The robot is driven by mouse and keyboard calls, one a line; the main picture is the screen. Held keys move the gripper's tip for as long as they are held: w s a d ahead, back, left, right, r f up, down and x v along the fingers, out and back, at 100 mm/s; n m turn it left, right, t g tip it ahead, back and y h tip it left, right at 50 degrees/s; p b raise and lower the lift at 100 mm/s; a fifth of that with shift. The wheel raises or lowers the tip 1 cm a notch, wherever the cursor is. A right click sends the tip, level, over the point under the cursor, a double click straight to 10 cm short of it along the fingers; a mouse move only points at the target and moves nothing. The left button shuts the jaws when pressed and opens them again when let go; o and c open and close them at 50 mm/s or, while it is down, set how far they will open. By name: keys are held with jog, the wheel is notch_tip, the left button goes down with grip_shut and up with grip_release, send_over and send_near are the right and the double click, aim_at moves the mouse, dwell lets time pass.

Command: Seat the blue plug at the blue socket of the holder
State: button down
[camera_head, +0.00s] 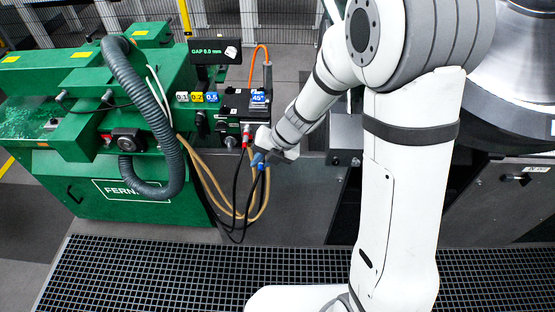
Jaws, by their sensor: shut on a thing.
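My gripper (262,156) is shut on the blue plug (260,165), just right of and below the black holder (235,104) on the green machine. Only a small blue part of the plug shows by the fingers. A dark cable hangs down from it. I cannot make out the blue socket at this size. The plug appears apart from the holder.
The green machine (120,160) fills the left, with a thick grey hose (150,95) arching over its front. Tan hoses (205,180) and black cables loop below the holder, close to my gripper. An orange hose (252,60) rises behind. Dark floor grating (180,275) lies in front.

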jog(key=shift+r+p, duration=0.3)
jog(key=shift+p, duration=0.2)
jog(key=shift+w+d+f+p, duration=0.1)
jog(key=shift+w+p, duration=0.55)
jog(key=shift+w, duration=0.65)
jog(key=shift+w+f+p, duration=0.1)
jog(key=shift+w+p, duration=0.5)
jog(key=shift+w, duration=0.7)
jog(key=shift+r+p, duration=0.1)
jog(key=shift+p, duration=0.65)
jog(key=shift+w, duration=1.05)
jog(key=c, duration=1.3)
grip_release()
jog(key=shift+c, duration=0.2)
jog(key=v, duration=0.7)
jog(key=shift+d+r+b, duration=0.2)
jog(key=shift+r+b, duration=0.1)
jog(key=shift+b, duration=0.15)
jog(key=shift+s, duration=0.1)
